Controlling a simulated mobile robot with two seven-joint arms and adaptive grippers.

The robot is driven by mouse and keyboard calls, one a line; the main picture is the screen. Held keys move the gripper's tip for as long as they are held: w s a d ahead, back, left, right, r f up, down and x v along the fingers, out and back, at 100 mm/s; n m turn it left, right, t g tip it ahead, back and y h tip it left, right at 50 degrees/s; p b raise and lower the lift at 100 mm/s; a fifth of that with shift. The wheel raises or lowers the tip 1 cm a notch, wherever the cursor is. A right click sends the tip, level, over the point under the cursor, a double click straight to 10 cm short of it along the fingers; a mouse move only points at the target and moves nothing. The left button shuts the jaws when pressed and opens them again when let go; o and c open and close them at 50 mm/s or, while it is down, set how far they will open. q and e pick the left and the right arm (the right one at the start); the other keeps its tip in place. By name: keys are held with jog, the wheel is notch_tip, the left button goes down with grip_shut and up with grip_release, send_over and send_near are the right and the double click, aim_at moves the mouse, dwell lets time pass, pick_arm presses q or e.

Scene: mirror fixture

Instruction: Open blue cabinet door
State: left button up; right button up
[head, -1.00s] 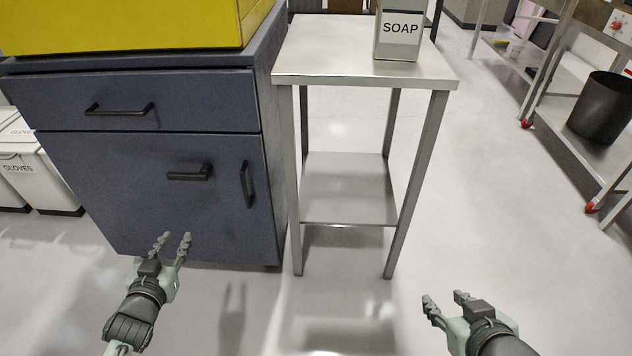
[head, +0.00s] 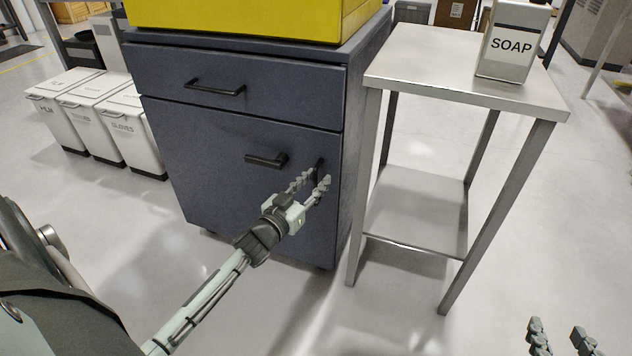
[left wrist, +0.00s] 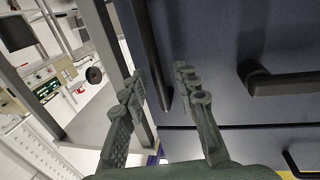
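The blue cabinet (head: 230,59) stands left of centre in the head view. Its lower door (head: 205,180) looks closed, with a black horizontal handle (head: 267,160) and a black vertical handle (head: 320,166) near its right edge. My left gripper (head: 312,184) is open at the vertical handle, partly covering it. In the left wrist view, the vertical handle (left wrist: 148,50) runs between the spread fingertips (left wrist: 160,88); I cannot tell whether they touch it. The horizontal handle (left wrist: 285,83) lies to the right there. My right gripper (head: 560,338) is open and empty at the bottom right.
A metal side table (head: 440,65) with a soap box (head: 512,42) stands close to the cabinet's right. A yellow box (head: 240,15) sits on the cabinet. White bins (head: 122,125) stand to the left. The floor in front is clear.

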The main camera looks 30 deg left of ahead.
pick_arm(q)
jog(key=shift+w, duration=0.2)
jog(key=shift+c, duration=0.6)
grip_shut()
jog(key=shift+s, duration=0.2)
